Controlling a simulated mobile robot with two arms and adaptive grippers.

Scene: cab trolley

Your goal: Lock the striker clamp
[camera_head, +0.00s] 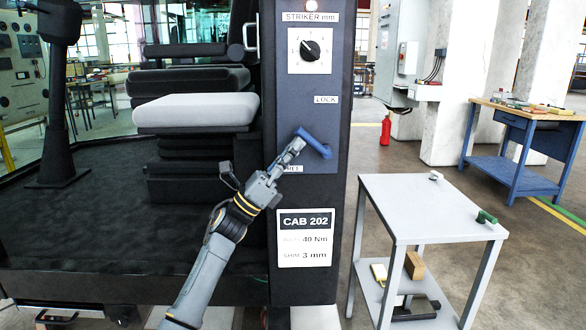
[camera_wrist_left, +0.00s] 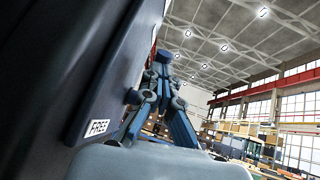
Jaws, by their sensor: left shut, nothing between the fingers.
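The striker clamp's blue lever (camera_head: 316,145) is on the dark post of the cab, between the LOCK label (camera_head: 326,100) above and the FREE label below, which my gripper partly covers. The lever slants, its upper left end higher than its lower right end. My left gripper (camera_head: 298,144) is shut and empty, with its fingertips at the left part of the lever. I cannot tell if they touch it. In the left wrist view the closed fingers (camera_wrist_left: 163,60) point up along the post, with the FREE label (camera_wrist_left: 98,127) to their left. My right gripper is not in view.
A dial (camera_head: 310,50) marked STRIKER mm is higher on the post, and a CAB 202 sign (camera_head: 305,238) is lower. A grey trolley (camera_head: 420,213) with small items stands to the right. The cab seat (camera_head: 195,110) is to the left.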

